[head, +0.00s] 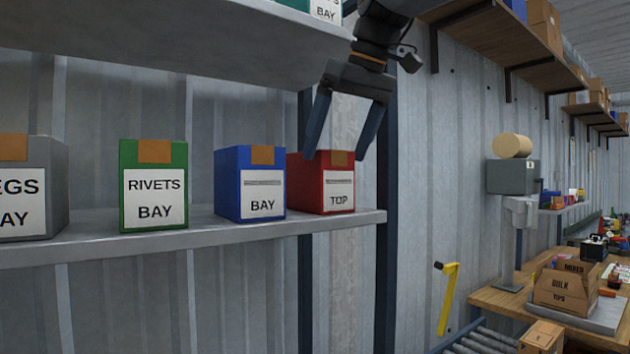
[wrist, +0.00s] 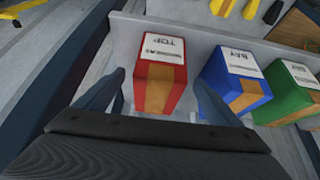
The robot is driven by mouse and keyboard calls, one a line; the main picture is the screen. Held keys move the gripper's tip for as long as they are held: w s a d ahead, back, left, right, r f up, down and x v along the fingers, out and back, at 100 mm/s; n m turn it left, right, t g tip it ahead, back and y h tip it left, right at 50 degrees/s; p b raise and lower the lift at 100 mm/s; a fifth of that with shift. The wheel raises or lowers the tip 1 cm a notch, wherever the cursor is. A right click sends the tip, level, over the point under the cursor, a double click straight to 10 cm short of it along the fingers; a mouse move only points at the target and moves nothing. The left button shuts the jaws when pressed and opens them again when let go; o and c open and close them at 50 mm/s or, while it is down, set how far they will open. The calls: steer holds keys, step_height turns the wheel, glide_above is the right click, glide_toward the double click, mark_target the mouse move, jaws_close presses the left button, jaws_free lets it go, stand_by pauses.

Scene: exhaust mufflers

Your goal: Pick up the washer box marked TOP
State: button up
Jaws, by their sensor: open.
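The red washer box (head: 313,187) with a white label reading TOP stands at the right end of the grey shelf (head: 95,249). It also shows in the wrist view (wrist: 176,88), where its label reads WASHERS TOP. My gripper (head: 339,156) is open, its fingers pointing down over the red box in the head view. In the wrist view the two fingertips (wrist: 160,78) lie to either side of the red box. Whether they touch it cannot be told. The fingers cover a little of the box's upper part in the head view.
A blue BAY box (head: 231,183) stands close to the left of the red box. A green RIVETS BAY box (head: 130,205) and a grey box (head: 52,200) stand further left. An upper shelf (head: 170,45) hangs above. A dark post (head: 386,260) stands at the shelf's right end.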

steer(key=shift+w+a+r+t, duration=0.15)
steer(key=shift+r, duration=0.25)
steer(key=shift+w+a+r+t, duration=0.1)
steer(key=shift+w+r+t, duration=0.05)
steer(key=shift+r, duration=0.2)
steer(key=shift+w+a+r, duration=0.15)
steer(key=shift+w+a, duration=0.05)
steer(key=shift+p+x, duration=1.3)
steer(key=shift+x, duration=2.35)
steer(key=shift+a, duration=0.15)
steer(key=c, duration=1.4)
steer(key=shift+r, duration=0.1)
steer(key=shift+c, duration=0.5)
steer(key=shift+w+r, duration=0.1)
